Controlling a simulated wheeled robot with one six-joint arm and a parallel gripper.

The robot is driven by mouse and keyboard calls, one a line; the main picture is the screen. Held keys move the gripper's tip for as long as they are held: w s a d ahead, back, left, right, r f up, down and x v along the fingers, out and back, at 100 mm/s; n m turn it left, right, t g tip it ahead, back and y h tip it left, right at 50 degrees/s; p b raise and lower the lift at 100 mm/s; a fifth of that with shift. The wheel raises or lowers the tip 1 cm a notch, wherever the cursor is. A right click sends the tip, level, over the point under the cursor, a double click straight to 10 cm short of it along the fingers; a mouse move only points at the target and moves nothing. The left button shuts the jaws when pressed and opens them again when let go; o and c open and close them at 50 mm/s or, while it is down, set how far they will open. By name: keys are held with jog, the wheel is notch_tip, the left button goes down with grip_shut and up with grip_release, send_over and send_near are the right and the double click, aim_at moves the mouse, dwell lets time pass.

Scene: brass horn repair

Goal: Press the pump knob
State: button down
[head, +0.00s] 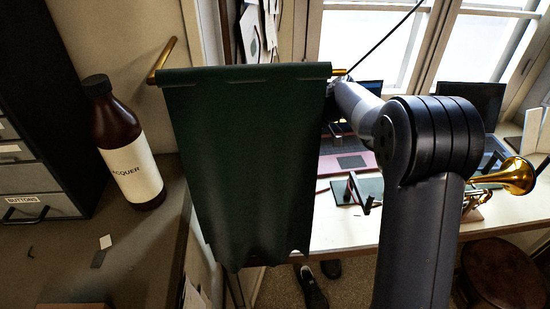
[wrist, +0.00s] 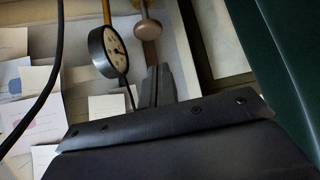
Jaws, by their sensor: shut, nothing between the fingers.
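A round tan knob (wrist: 148,29), which looks like the pump knob, shows at the top of the wrist view on a thin stem. A dial gauge (wrist: 111,52) with a pale face and dark rim is just left of it. My gripper (wrist: 157,70) is shut and empty, its fingertips just below the knob in the picture. A gap shows between fingertips and knob; I cannot tell the depth. In the head view my gripper is hidden behind the hanging green cloth, and I cannot make out the knob there.
The dark green cloth (head: 245,160) hangs from a brass rod and also fills the right of the wrist view (wrist: 290,70). A brown lacquer bottle (head: 128,150) stands at left. A brass horn (head: 510,176) lies right of my arm. A dark cable (wrist: 52,70) crosses the wrist view.

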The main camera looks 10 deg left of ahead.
jog(key=f, duration=0.2)
jog(key=a+f+p, duration=0.1)
jog(key=f, duration=0.2)
jog(key=shift+s+a+f, duration=0.1)
jog(key=shift+s, duration=0.05)
notch_tip(320, 180, down, 4)
jog(key=b, duration=0.4)
jog(key=shift+r, duration=0.2)
jog(key=shift+s+f, duration=0.1)
